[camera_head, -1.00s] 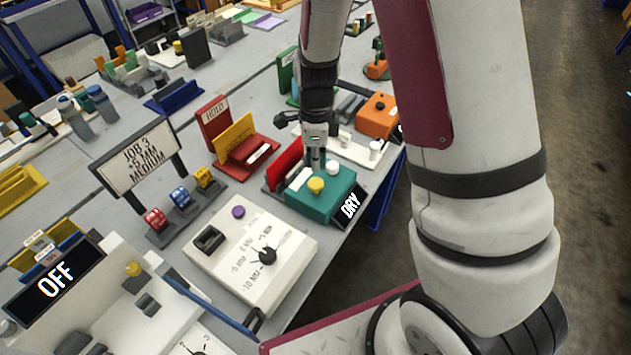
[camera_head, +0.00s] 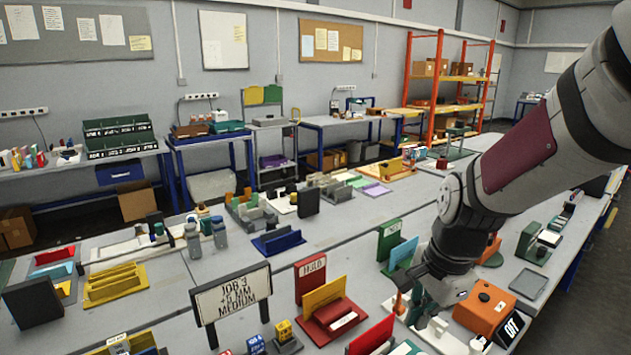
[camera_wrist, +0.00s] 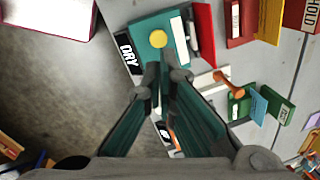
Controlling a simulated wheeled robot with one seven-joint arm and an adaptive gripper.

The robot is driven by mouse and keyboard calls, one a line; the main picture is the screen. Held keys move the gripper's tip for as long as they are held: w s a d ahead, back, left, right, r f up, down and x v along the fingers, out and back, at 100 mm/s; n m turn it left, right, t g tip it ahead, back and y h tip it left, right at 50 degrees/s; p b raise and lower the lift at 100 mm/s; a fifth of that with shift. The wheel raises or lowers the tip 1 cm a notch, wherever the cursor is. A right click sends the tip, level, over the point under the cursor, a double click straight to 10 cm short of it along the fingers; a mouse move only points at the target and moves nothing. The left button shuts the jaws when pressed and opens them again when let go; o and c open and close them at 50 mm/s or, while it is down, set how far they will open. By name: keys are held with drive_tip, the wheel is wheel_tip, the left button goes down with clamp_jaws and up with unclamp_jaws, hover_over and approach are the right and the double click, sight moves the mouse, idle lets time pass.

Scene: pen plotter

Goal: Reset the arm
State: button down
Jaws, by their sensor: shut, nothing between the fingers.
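My gripper (camera_head: 418,318) hangs at the end of my arm, which comes in from the upper right in the head view. It is over the bench, near an orange box (camera_head: 484,304) with a dark display. In the wrist view my gripper (camera_wrist: 164,58) has its fingertips together with nothing held. Beyond the fingertips, in line with them, is a teal box (camera_wrist: 150,28) with a yellow button (camera_wrist: 158,39) and a display reading DRY (camera_wrist: 128,55). The wrist view does not clearly show the height gap between fingertips and box.
A job sign (camera_head: 232,294) and a red HOLD stand (camera_head: 310,277) stand left of my gripper. A green stand (camera_head: 389,240) is close behind it. Several coloured fixtures crowd the bench. In the wrist view, bare floor (camera_wrist: 60,85) lies left of the box.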

drive_tip(key=s+d+r+n+t, duration=0.1)
drive_tip(key=s+r+n+t, duration=0.2)
drive_tip(key=s+r+n, duration=0.9)
drive_tip(key=s+n, duration=0.2)
drive_tip(key=s, duration=0.2)
drive_tip(key=shift+r+t+h, duration=0.3)
drive_tip(key=shift+r+h, duration=0.05)
drive_tip(key=shift+h, duration=0.05)
